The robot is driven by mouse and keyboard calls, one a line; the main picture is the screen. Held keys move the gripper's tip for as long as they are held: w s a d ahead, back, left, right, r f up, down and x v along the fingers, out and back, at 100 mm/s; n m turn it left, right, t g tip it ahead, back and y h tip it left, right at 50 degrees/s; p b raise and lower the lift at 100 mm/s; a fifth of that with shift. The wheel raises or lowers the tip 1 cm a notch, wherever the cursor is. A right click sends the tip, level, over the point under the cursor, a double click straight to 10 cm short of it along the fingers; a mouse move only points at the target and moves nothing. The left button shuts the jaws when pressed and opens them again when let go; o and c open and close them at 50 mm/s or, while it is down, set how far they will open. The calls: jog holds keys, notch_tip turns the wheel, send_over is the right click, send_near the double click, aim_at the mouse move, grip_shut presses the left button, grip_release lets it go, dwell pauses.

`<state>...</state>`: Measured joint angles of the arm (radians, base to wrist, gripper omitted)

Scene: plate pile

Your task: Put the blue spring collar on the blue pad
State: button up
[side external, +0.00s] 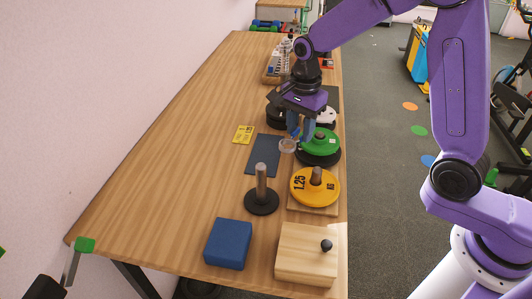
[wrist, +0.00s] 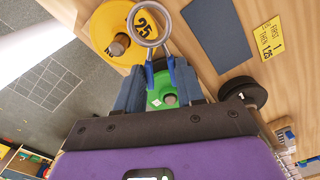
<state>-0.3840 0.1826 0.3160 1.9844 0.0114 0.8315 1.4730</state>
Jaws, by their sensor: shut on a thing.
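My gripper (side external: 300,128) is shut on the handles of the blue spring collar, a silver ring with two blue grips. The collar's ring (side external: 287,146) hangs in the air beside the green plate, near the corner of a flat dark mat. In the wrist view the collar (wrist: 150,72) sits between the fingertips (wrist: 161,80), its ring pointing away from my gripper. The blue pad (side external: 228,243), a thick square block, lies on the near part of the table, well apart from my gripper. Its top is bare.
A yellow 1.25 plate (side external: 304,193) is on a pegged wooden base. A green plate (side external: 327,141) lies on a black one. Nearby are a dark mat (side external: 262,155), yellow card (side external: 243,134) and knobbed wooden box (side external: 305,262).

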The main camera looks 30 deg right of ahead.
jog(key=w+d+n, duration=0.1)
jog(key=d+n, duration=0.2)
jog(key=n, duration=0.1)
send_over(268, 148)
jog(key=f, duration=1)
jog(key=shift+s+f, duration=0.15)
jog(key=shift+s, duration=0.15)
jog(key=shift+w+f, duration=0.1)
jog(key=shift+f, duration=0.1)
jog(key=shift+w+f, duration=0.1)
jog(key=shift+f, duration=1.45)
jog(key=shift+f, duration=0.1)
jog(key=o, duration=1.2)
jog(key=shift+c, duration=0.2)
